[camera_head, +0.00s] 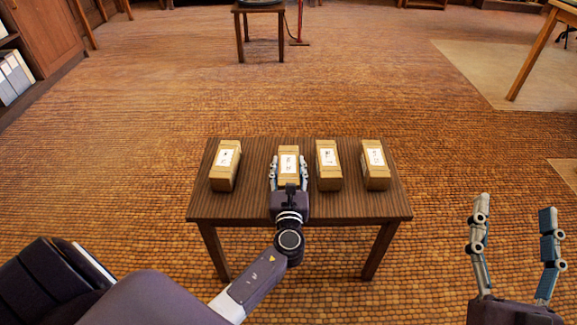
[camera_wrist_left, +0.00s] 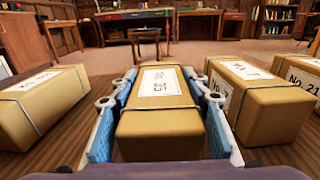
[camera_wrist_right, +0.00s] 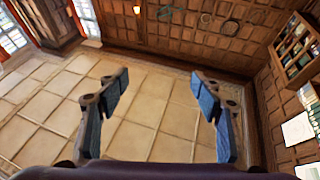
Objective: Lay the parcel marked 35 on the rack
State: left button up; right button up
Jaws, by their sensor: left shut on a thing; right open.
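The parcel marked 35 (camera_head: 289,165) is a tan box with a white label and a tie around it. Its number reads upside down in the left wrist view (camera_wrist_left: 158,123). My left gripper (camera_head: 288,162) is shut on it, with one blue-padded finger along each long side. The parcel is at the striped brown table (camera_head: 300,205); I cannot tell whether it rests on the top or is slightly raised. My right gripper (camera_head: 514,206) is open and empty, off to the right of the table, over the floor. I cannot make out a rack in these views.
One parcel (camera_head: 225,165) stands left of the held one. Two more stand to its right: one marked 7 (camera_wrist_left: 262,98), then one marked 21 (camera_wrist_left: 302,75). The near right parcel is close to my finger. A small table (camera_head: 262,9) stands far back across open floor.

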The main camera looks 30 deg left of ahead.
pick_arm(q)
jog(key=o, duration=1.5)
jog(key=shift+o, duration=0.2)
